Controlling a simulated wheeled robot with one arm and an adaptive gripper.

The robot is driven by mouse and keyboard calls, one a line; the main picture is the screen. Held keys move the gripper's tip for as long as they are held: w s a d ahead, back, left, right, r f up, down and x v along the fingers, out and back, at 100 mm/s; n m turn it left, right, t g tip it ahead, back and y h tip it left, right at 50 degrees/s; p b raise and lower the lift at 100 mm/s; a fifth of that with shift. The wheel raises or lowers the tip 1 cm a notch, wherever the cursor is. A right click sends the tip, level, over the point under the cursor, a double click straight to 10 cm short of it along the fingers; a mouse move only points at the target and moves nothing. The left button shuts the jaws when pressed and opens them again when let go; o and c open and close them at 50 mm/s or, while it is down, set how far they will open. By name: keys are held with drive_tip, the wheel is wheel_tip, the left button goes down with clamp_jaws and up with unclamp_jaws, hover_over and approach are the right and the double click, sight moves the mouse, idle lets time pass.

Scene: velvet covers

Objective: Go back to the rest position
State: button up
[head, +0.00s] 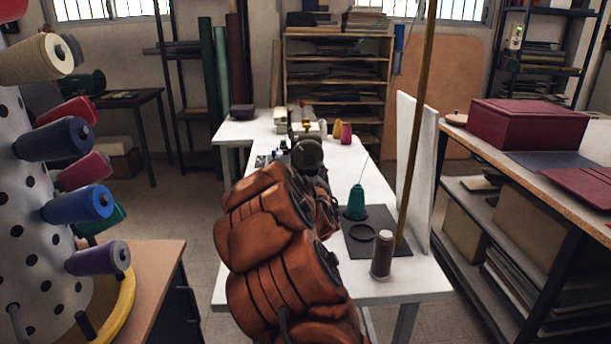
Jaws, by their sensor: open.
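My arm, covered in brown padded leather, rises from the bottom middle and bends over the left side of the white table (400,286). Its far end is hidden behind its own bulk, and I cannot make out any gripper fingers. A dark round part shows just above the arm, and I cannot tell whether it is mine or a machine's. A teal thread cone (357,203) stands on a dark mat (378,218), right of the arm. A brown spool (382,254) stands upright near the table's front edge. I see nothing held.
A white pegged stand (45,235) with several thread spools rises close at the left. A wooden pole (418,120) and a white panel (425,165) stand at the table's right side. A workbench (480,150) with a burgundy box (540,124) is at right. Floor shows left of the table.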

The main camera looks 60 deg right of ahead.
idle(0.4)
drive_tip(key=s+a+m+g+y+p, duration=0.25)
drive_tip(key=a+g+y+p, duration=0.55)
drive_tip(key=a, duration=2.5)
drive_tip(key=s+a+r+n+g+y+p, duration=0.1)
drive_tip(key=s+a+n+g+y, duration=0.1)
drive_tip(key=s+a, duration=1)
drive_tip(key=s+a+r+n+g+y+p, duration=0.1)
drive_tip(key=s+a+y, duration=0.3)
drive_tip(key=s+a, duration=0.8)
drive_tip(key=shift+s+a+r+n+g+p, duration=0.25)
drive_tip(key=shift+a+n+g+p, duration=0.2)
drive_tip(key=shift+g, duration=0.45)
